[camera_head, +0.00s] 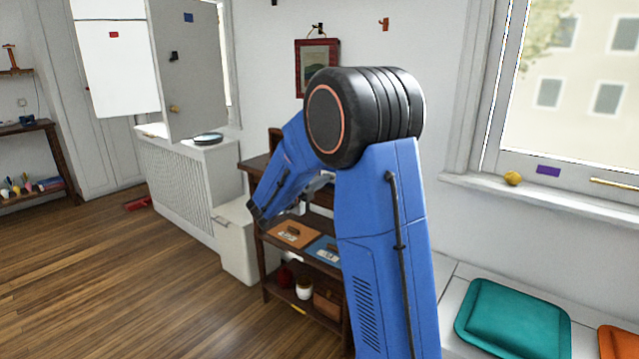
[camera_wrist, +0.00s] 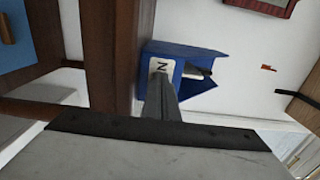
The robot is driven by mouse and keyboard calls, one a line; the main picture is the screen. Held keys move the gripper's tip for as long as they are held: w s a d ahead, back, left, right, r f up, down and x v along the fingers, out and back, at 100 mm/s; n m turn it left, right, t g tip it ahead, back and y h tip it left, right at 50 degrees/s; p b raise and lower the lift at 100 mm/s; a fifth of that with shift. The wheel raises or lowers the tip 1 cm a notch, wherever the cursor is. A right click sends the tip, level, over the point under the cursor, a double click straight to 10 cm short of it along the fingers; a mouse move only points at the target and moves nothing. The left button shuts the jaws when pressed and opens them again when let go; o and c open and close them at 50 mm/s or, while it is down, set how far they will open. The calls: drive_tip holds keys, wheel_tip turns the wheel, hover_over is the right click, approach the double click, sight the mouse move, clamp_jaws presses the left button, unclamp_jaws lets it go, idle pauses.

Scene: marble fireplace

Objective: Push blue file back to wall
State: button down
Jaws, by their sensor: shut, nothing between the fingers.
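The blue file (camera_wrist: 190,62) is in the wrist view, with a white label marked N on its face. It stands beside a dark brown wooden post, and a white wall lies behind it. My gripper (camera_wrist: 161,84) is shut and empty, and its tip overlaps the lower edge of the file's labelled face. I cannot tell whether the tip touches the file. In the head view my arm blocks the upper part of the shelf, so I cannot make out the file or the gripper tips there.
The brown wooden shelf unit (camera_head: 264,262) holds an orange flat piece (camera_head: 293,235) and a blue flat piece (camera_head: 325,249) on a lower board. A white box (camera_head: 236,243) stands left of it. A teal cushion (camera_head: 512,318) lies on the right bench.

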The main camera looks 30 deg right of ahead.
drive_tip(key=shift+x, duration=3.55)
drive_tip(key=shift+d, duration=0.65)
drive_tip(key=shift+a, duration=0.1)
drive_tip(key=shift+v, duration=1.6)
drive_tip(key=shift+w, duration=0.1)
drive_tip(key=v, duration=1.4)
